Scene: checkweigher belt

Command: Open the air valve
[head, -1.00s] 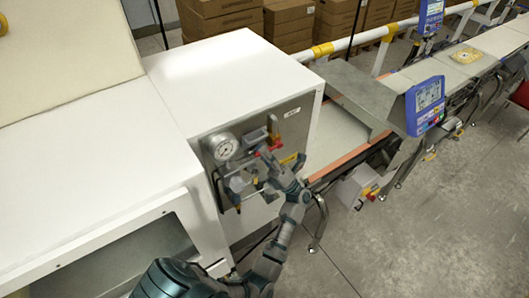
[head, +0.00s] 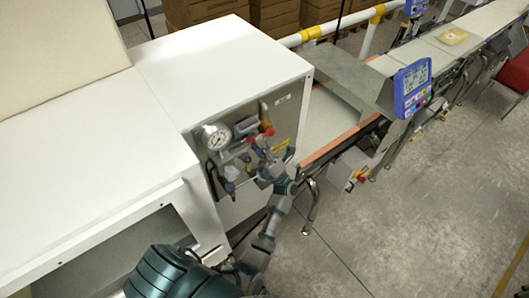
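The air panel (head: 285,122) is a grey plate on the end of a white cabinet. It carries a round pressure gauge (head: 216,137), pipe fittings and small red and blue parts. A red part, which may belong to the air valve (head: 268,131), shows at the upper right of the fittings, below a brass-coloured piece. My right gripper is not in view.
The white cabinet (head: 215,65) fills the middle left. A conveyor belt (head: 330,120) with a metal guard runs to the upper right, with a blue display unit (head: 412,88) beside it. A grey control box (head: 347,168) sits below the belt.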

